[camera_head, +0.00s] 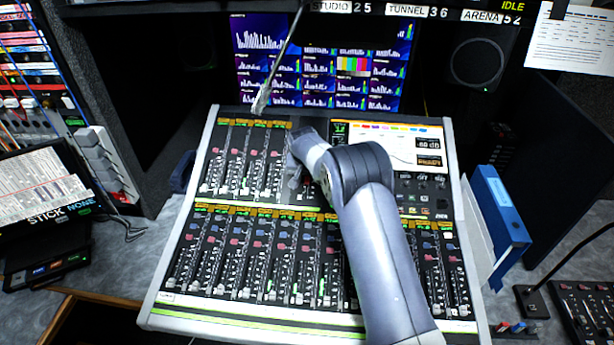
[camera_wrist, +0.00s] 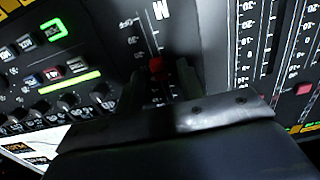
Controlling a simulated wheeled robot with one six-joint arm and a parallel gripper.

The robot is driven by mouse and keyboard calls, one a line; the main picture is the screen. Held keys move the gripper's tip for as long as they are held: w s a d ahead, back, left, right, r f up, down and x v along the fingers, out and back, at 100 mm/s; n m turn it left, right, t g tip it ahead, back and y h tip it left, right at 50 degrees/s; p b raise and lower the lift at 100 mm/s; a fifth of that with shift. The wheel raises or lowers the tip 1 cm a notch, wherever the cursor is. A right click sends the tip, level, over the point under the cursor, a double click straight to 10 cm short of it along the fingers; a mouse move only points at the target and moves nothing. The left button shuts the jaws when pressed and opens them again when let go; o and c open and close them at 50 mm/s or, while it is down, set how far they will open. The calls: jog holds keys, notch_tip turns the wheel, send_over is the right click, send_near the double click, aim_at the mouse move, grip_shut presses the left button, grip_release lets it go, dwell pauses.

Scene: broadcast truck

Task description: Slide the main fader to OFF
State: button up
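The main fader shows in the wrist view as a small red cap (camera_wrist: 156,66) on a vertical slot, beside a printed scale and a partly visible large "M". My gripper (camera_wrist: 161,78) reaches over the panel with one finger on each side of the red cap. The fingers look spread, with a gap to the cap, and I see no clear contact. In the head view my gripper (camera_head: 296,182) is over the upper middle of the mixing console (camera_head: 200,165). My arm hides the main fader there.
Rows of channel faders (camera_head: 245,260) fill the console around my arm. A thin grey rod (camera_head: 280,60) rises at the console's back edge. A blue binder (camera_head: 500,215) stands at right.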

grip_shut()
dwell(0.4)
